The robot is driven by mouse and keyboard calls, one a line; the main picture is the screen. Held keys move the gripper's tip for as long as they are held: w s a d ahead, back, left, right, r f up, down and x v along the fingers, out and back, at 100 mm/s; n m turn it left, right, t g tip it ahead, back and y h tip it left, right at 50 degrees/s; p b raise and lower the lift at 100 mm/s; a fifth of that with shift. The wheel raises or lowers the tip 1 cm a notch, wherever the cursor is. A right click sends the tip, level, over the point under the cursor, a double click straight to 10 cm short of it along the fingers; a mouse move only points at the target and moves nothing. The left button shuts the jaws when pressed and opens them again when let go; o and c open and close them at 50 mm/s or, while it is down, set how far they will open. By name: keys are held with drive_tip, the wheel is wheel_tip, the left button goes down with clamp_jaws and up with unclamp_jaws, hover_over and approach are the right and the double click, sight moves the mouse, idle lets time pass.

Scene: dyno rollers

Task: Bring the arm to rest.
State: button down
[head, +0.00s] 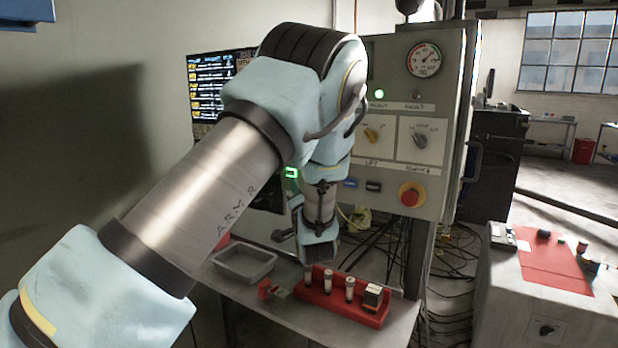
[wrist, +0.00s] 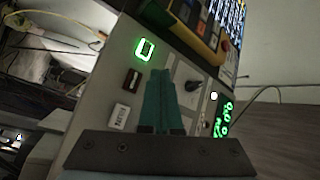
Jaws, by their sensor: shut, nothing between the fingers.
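My arm (head: 190,205) reaches from the lower left across the head view and bends down at the bench. My gripper (head: 307,268) points down near the left end of a red rack (head: 345,310), partly hidden by its own wrist; I cannot tell from this view whether it touches the rack. In the wrist view the two teal fingers of my gripper (wrist: 161,76) lie together, with nothing held between them. Behind them is a grey panel with a green lit display (wrist: 145,49), a dark switch (wrist: 131,80) and a knob (wrist: 193,87).
The rack holds white cylinders (head: 350,288) and a dark-topped block (head: 372,296). A grey tray (head: 226,272) and small red item (head: 272,290) lie left. A control cabinet (head: 390,90) with red stop button (head: 411,194) and loose cables (head: 375,240) stand behind. A monitor (head: 207,88) is behind my arm.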

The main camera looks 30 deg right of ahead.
drive_tip(key=w+a+f+n+g+y, duration=0.1)
drive_tip(key=w+a+f+n+g, duration=0.15)
drive_tip(key=a, duration=0.35)
drive_tip(key=w+a+f+n+g+y, duration=0.1)
drive_tip(key=a+n+g, duration=0.15)
drive_tip(key=a, duration=0.45)
drive_tip(key=w+a+f+n+g+y, duration=0.1)
drive_tip(key=w+a+f+g, duration=0.15)
drive_tip(key=a, duration=0.35)
drive_tip(key=s+a+f+n+g+y, duration=0.2)
drive_tip(key=s+a+n+g, duration=0.5)
drive_tip(key=s+a, duration=1.6)
drive_tip(key=a+g, duration=0.1)
drive_tip(key=g, duration=0.2)
drive_tip(key=shift+s+a+f+n+y, duration=0.2)
drive_tip(key=shift+a+n+y, duration=0.1)
drive_tip(key=shift+n+y, duration=0.1)
drive_tip(key=shift+g, duration=0.25)
